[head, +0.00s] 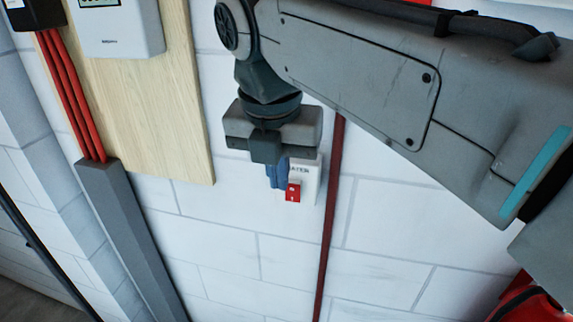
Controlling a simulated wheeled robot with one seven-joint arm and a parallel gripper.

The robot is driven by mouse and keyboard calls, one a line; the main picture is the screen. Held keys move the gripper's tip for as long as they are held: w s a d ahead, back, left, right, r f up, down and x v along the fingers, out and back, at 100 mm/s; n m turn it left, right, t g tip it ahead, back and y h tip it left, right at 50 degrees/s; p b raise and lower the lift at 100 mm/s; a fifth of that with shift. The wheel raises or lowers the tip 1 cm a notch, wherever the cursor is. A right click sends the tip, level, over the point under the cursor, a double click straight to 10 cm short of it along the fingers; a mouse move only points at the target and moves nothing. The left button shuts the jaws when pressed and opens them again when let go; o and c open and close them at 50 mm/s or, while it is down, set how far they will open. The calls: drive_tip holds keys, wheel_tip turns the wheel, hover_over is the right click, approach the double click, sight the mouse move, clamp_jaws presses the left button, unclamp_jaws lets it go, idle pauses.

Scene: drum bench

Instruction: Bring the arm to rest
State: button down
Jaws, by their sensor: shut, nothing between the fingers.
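My gripper (277,184) hangs pointing down near the middle of the picture, with its blue fingers shut and nothing seen between them. The arm reaches in from the upper right across the picture. Behind the fingers is a white wall box (311,180) with lettering ending in "ATER", partly hidden by the gripper. A red switch (293,192) on the box sits just right of the fingertips. I cannot tell whether the fingers touch it.
A wooden board (170,110) with a white device (117,28) is on the wall at left. Red cables (72,95) run into a grey duct (125,230). A dark red pipe (330,230) runs down the wall right of the box. A red object (530,305) shows at lower right.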

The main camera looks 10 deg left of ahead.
drive_tip(key=s+d+f+m, duration=0.1)
drive_tip(key=d+f+m, duration=0.9)
drive_tip(key=m, duration=0.7)
drive_tip(key=s+d+f+m, duration=0.1)
drive_tip(key=d+f+m, duration=0.9)
drive_tip(key=m, duration=0.8)
drive_tip(key=d, duration=0.3)
drive_tip(key=shift+s+f+t, duration=0.2)
drive_tip(key=shift+f+t, duration=0.1)
drive_tip(key=shift+f, duration=0.1)
